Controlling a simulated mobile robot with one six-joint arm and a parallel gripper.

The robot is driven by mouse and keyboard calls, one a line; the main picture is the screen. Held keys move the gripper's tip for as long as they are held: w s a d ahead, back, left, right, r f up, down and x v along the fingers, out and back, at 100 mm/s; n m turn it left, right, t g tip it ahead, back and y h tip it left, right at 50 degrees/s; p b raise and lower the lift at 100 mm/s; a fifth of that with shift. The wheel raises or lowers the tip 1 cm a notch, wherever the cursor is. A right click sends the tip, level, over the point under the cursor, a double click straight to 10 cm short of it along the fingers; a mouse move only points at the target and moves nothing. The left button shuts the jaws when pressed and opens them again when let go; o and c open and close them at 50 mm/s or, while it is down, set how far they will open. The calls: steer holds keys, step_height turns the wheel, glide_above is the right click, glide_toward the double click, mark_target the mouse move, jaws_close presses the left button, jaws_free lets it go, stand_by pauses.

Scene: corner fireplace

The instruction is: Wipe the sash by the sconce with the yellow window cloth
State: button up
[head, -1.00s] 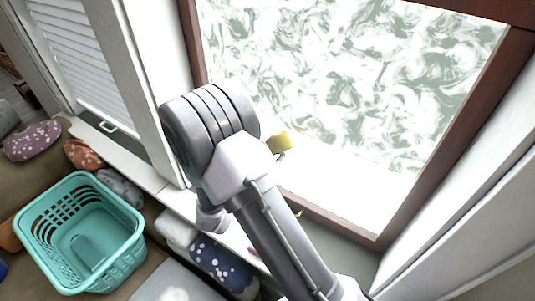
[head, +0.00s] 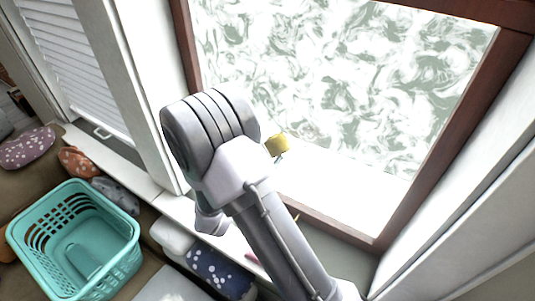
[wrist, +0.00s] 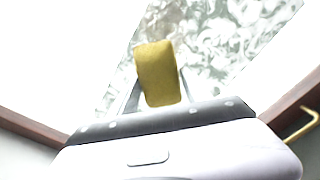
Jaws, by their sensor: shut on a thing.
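The yellow window cloth (wrist: 158,75) is a small folded pad held between the fingers of my gripper (wrist: 160,95) in the wrist view. In the head view the yellow cloth (head: 277,144) shows just right of my arm, in front of the lower part of the window. The window sash (head: 425,150) has a dark red-brown frame around a pane (head: 330,75) covered with white, swirling smears. I cannot tell whether the cloth touches the pane. My arm hides part of the sash's lower left. I cannot make out a sconce.
A teal basket (head: 75,245) stands at the lower left, near several patterned cushions, one of them blue with white dots (head: 220,272). A white shuttered window (head: 70,65) is at the left. A brass-coloured handle (wrist: 302,125) shows at the wrist view's right.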

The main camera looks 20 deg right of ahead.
steer(key=shift+w+d, duration=0.2)
steer(key=shift+d, duration=0.15)
